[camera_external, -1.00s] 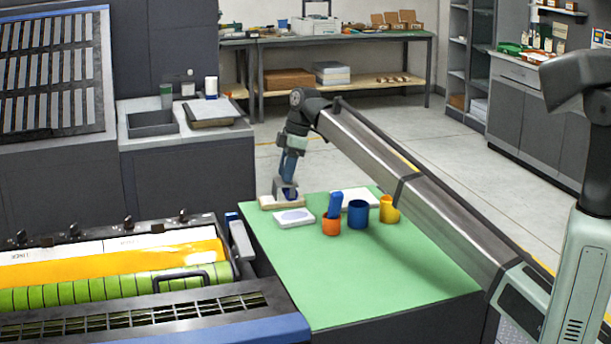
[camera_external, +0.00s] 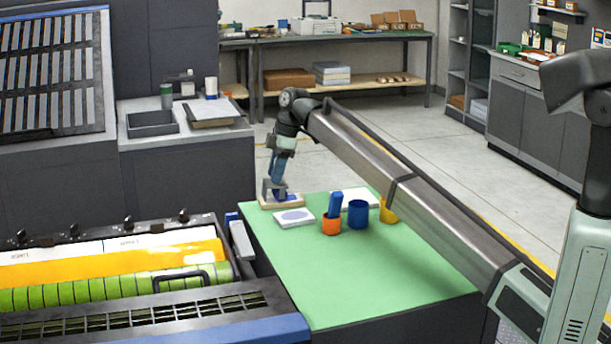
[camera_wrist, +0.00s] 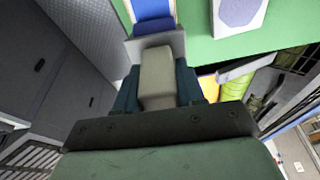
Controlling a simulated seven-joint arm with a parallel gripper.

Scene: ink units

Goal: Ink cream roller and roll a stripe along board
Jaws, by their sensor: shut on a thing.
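My gripper (camera_external: 277,170) points down at the far left corner of the green table. In the wrist view its dark teal fingers (camera_wrist: 158,92) are shut on the cream handle of the roller (camera_wrist: 157,70). The roller's grey frame and blue drum (camera_wrist: 154,27) extend ahead of the handle. The wrist view shows blue beyond the drum and a pale board edge (camera_wrist: 122,14). Whether the drum touches the board is unclear. A white slab (camera_external: 294,224) with a grey-blue oval lies just right of the board.
An orange cup (camera_external: 331,226) holding a blue item, a blue cup (camera_external: 358,215) and a yellow cup (camera_external: 387,212), partly behind my arm, stand to the right. A white sheet (camera_external: 352,193) lies behind them. The front green tabletop (camera_external: 350,280) is clear. A printing press (camera_external: 120,270) stands left.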

